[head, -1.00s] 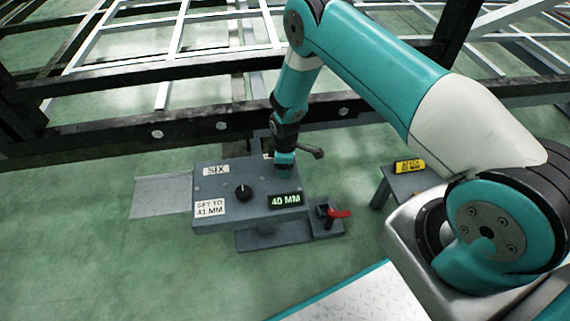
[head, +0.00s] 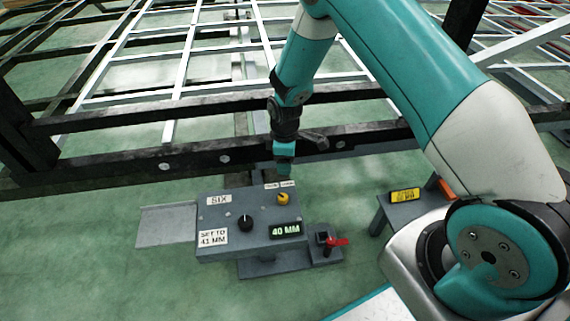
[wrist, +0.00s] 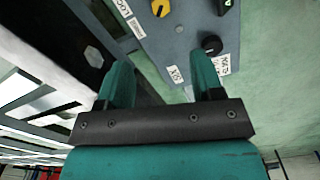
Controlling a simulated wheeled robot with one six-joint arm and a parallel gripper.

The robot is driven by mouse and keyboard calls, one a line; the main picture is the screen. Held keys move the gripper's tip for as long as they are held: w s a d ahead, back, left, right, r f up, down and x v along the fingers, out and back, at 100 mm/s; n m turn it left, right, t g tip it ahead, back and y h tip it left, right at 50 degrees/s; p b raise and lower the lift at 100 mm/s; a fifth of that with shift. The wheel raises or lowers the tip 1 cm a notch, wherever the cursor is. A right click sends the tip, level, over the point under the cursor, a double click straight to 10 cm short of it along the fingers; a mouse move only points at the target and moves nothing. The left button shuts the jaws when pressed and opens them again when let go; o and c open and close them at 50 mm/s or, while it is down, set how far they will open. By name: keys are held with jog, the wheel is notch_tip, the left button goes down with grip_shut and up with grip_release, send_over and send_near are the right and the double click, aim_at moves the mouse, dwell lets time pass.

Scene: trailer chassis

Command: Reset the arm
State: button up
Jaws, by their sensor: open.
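My teal arm reaches over the grey control box, with my gripper (head: 284,165) above the box's far edge in the head view. In the wrist view my gripper (wrist: 159,82) has its two teal fingers apart, with nothing between them. The control box (head: 215,216) carries a label "SIX", a label "SET TO 41 MM", a black knob (head: 245,222), a yellow knob (head: 283,199) and a display (head: 286,230) reading "40 MM". The yellow knob also shows in the wrist view (wrist: 160,8), beyond the fingers and apart from them.
A red-handled lever (head: 337,242) sits at the box's lower right. A dark chassis beam (head: 200,160) runs close behind the box and my gripper. A small grey stand with a yellow sign (head: 405,195) is at right. Green floor lies open at lower left.

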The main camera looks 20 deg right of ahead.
dwell(0.4)
jog(key=s+a+r+m+y, duration=0.1)
jog(key=s+a+r, duration=0.15)
jog(key=r, duration=0.45)
jog(key=s+a+r+m+y, duration=0.15)
jog(key=s+r, duration=0.25)
jog(key=r, duration=0.4)
jog(key=s+a+r+m, duration=0.1)
jog(key=s+a+r, duration=0.2)
jog(key=r, duration=0.4)
jog(key=s+a+r+m+y, duration=0.1)
jog(key=s+r, duration=0.5)
jog(key=s, duration=0.3)
jog(key=s+a+r+m+y, duration=0.1)
jog(key=s+r, duration=0.4)
jog(key=s, duration=0.5)
notch_tip(320, 180, up, 29)
jog(key=p, duration=2.8)
jog(key=shift+w+a+f+p, duration=0.2)
jog(key=shift+w+a+p, duration=0.05)
jog(key=shift+w+p, duration=0.15)
